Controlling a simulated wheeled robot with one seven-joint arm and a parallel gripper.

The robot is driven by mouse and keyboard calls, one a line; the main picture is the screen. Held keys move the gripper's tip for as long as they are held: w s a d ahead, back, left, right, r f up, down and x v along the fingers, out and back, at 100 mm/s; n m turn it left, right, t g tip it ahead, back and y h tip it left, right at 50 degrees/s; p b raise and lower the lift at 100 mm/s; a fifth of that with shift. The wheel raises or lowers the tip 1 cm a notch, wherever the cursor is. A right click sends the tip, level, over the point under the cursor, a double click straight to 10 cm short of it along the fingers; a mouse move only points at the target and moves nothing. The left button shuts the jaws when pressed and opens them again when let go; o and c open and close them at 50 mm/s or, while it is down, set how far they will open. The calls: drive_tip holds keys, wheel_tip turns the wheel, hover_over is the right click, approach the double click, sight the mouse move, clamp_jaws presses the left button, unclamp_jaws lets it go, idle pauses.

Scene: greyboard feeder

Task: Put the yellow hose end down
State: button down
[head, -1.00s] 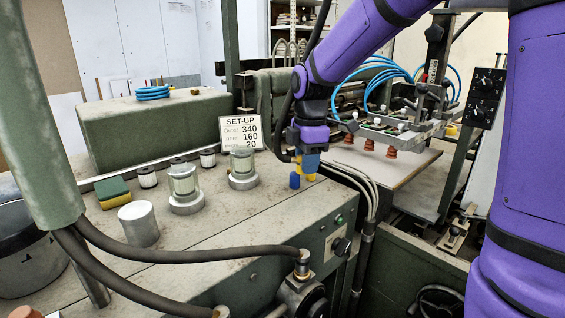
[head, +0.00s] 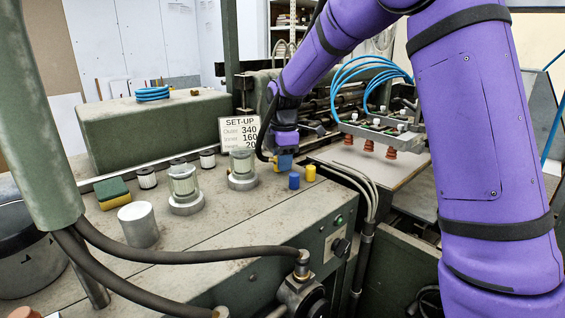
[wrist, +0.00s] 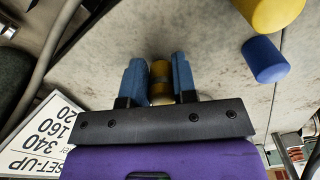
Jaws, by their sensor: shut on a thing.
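A separate yellow cylinder (head: 311,173) and a blue cylinder (head: 294,181) stand to the right of the gripper. They also show in the wrist view, yellow (wrist: 272,12) and blue (wrist: 265,58).
A set-up sign (head: 239,132) stands close behind and left of the gripper. A glass-sided jar (head: 242,165) is to its left. Grey hoses (head: 360,180) run over the edge at right. Suction cups (head: 369,145) hang over the board (head: 370,170). Bare surface lies in front.

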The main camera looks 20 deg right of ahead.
drive_tip(key=shift+f, duration=0.2)
drive_tip(key=c, duration=0.9)
unclamp_jaws()
drive_tip(key=shift+r, duration=0.1)
wheel_tip(320, 180, up, 12)
drive_tip(key=s+d+r+m+t, duration=0.15)
drive_tip(key=s+r+m, duration=0.25)
drive_tip(key=s, duration=0.4)
drive_tip(key=s+d+f+m+t, duration=0.1)
drive_tip(key=s+m, duration=0.6)
drive_tip(key=s, duration=0.7)
drive_tip(key=s+d+f+m+t, duration=0.2)
drive_tip(key=s+m, duration=0.4)
drive_tip(key=s, duration=0.8)
drive_tip(key=shift+d+f+m+t, duration=0.2)
drive_tip(key=shift+d+m+t, duration=0.25)
drive_tip(key=shift+d, duration=0.2)
